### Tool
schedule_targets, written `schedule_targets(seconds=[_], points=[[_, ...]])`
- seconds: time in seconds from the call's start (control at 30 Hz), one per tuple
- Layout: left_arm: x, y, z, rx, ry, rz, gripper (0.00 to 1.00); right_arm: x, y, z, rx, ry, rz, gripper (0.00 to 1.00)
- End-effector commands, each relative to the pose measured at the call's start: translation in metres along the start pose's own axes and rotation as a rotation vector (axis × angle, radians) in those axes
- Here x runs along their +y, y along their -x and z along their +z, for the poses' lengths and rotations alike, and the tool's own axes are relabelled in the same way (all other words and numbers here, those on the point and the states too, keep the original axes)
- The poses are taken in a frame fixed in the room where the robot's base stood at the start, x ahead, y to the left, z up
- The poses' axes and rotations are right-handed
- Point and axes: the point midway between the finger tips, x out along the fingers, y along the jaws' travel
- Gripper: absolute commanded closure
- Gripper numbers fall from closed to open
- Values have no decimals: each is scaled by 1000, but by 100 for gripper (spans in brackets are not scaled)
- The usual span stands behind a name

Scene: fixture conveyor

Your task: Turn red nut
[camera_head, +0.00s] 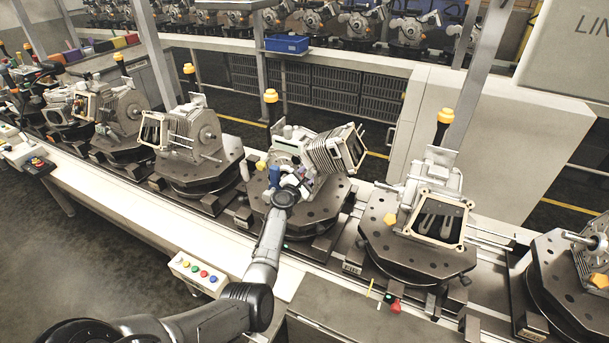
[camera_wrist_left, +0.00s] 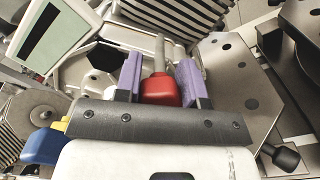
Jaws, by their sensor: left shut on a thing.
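The red nut (camera_wrist_left: 160,92) sits between the two purple fingers of my left gripper (camera_wrist_left: 159,74) in the left wrist view. The fingers are shut on its sides, and a pale metal rod stands just beyond it. In the head view my left gripper (camera_head: 291,184) is at the front side of the machine with a finned housing (camera_head: 330,151), on the middle fixture plate (camera_head: 337,207). The nut cannot be made out there. A blue part (camera_wrist_left: 42,147) and a yellow part (camera_wrist_left: 57,124) are left of the gripper. My right gripper is not in view.
Similar fixtures stand along the conveyor, with a machine (camera_head: 195,135) to the left and one with a dark window (camera_head: 437,217) to the right. A button box (camera_head: 198,273) is on the front ledge. A blue bin (camera_head: 287,44) stands behind.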

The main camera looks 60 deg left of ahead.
Motion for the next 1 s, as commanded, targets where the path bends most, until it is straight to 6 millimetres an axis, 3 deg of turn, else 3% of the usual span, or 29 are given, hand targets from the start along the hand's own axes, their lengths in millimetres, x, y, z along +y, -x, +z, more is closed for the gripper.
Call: schedule_targets(seconds=[0.5,1.0], points=[[2,0,1,0,446,0,87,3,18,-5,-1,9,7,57],[2,0,0,-1,647,0,87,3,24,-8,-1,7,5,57]])
